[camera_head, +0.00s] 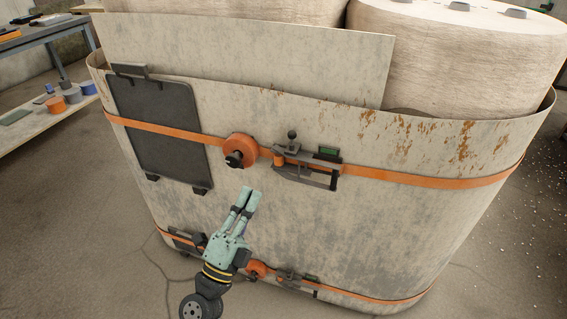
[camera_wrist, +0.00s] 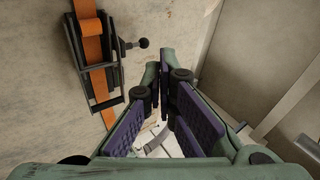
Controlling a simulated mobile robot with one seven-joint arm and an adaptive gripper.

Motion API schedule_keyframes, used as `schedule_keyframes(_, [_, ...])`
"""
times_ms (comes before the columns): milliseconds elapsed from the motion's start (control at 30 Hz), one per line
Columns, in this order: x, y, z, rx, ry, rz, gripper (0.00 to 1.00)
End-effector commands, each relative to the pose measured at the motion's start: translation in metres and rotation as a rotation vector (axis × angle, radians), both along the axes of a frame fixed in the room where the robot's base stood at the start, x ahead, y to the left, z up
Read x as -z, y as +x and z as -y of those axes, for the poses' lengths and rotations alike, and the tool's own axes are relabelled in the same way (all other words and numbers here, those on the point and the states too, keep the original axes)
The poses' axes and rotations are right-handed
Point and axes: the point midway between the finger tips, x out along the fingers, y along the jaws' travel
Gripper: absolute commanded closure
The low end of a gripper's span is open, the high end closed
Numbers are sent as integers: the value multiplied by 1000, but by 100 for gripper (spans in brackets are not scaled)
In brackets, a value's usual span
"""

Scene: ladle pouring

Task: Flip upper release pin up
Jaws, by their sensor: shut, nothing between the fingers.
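The upper release pin (camera_head: 292,134) is a dark ball-topped knob on the buckle (camera_head: 306,164) of the upper orange strap. It stands up from the buckle in the head view. My gripper (camera_head: 248,191) has pale green fingers. They are shut and empty, below and left of that buckle and apart from it. In the wrist view my gripper (camera_wrist: 165,75) shows its fingertips together. A buckle (camera_wrist: 95,60) with a black ball knob (camera_wrist: 143,43) lies left of the fingers there. I cannot tell for sure which strap it is on.
The straps circle a large weathered shell (camera_head: 420,220) holding pale rolls (camera_head: 455,50). An orange ratchet wheel (camera_head: 241,149) sits left of the upper buckle, above my fingertips. A dark panel (camera_head: 160,130) hangs farther left. A lower strap (camera_head: 340,295) carries similar hardware (camera_head: 290,276).

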Motion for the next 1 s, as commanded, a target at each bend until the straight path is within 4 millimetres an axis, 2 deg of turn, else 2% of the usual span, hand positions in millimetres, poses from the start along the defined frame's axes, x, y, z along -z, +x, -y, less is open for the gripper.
schedule_keyframes(33, [13,0,7,17,11,-20,100])
schedule_keyframes(100, [20,-1,12,29,21,-33,100])
schedule_keyframes(467, [19,0,13,30,22,-33,100])
schedule_keyframes(667, [4,15,22,32,22,-31,100])
schedule_keyframes(1000, [-36,68,51,31,21,-30,100])
